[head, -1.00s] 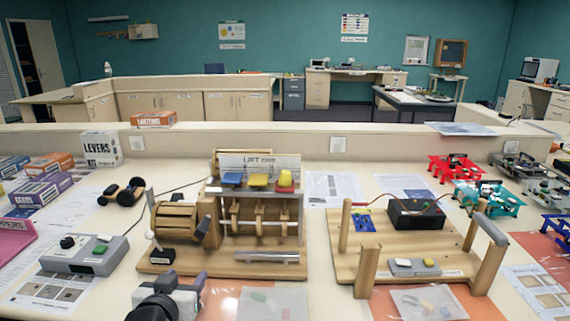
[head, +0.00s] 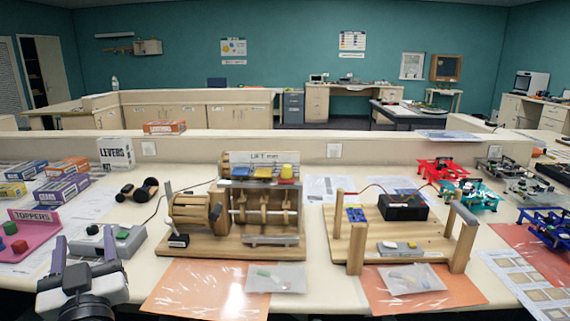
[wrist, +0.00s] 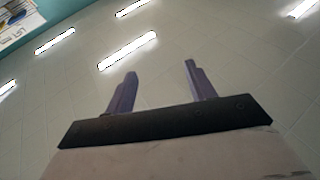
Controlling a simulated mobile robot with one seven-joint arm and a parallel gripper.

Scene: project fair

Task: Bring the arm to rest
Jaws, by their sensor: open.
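My gripper (head: 84,251) shows at the lower left of the head view, in front of the table's near edge, with its purple fingers pointing up. The fingers stand apart with nothing between them. In the wrist view my gripper (wrist: 158,88) is open and empty against the ceiling and its light strips. It appears close to the grey control box (head: 110,244), but I cannot tell whether they touch.
The wooden lift machine (head: 262,250) stands mid-table. A wooden frame board (head: 335,235) with a black box is to its right. A pink toppers tray (head: 40,232) lies at the left. Orange mats (head: 180,290) line the front edge.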

